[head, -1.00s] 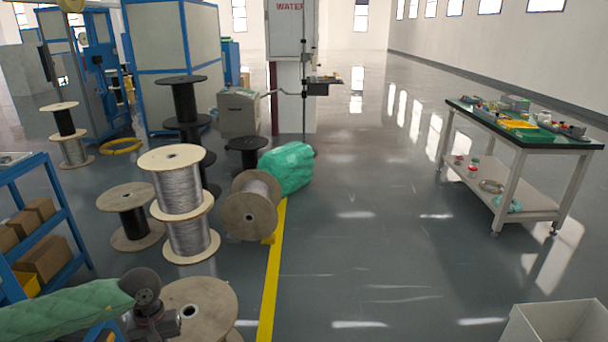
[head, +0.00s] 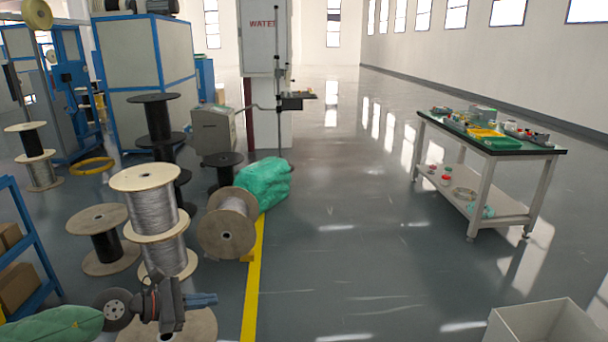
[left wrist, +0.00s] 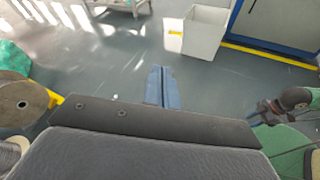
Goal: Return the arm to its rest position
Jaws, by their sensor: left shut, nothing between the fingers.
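My left gripper (head: 212,299) is at the lower left of the head view, in front of the wooden spools. Its blue fingers point right and are together, with nothing between them. The same fingers show in the left wrist view (left wrist: 158,73), shut and empty above the grey floor. My left arm's green sleeve (head: 50,328) lies at the bottom left of the head view. At the right of the left wrist view is a dark jointed part (left wrist: 295,98) by green cloth, seemingly my other arm.
A wooden spool (head: 190,328) lies below my left gripper, and wire spools (head: 152,210) stand behind it. A blue shelf (head: 35,240) is at the left. A white bin (head: 515,325) stands at the lower right, a worktable (head: 490,147) at the right. The middle floor is clear.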

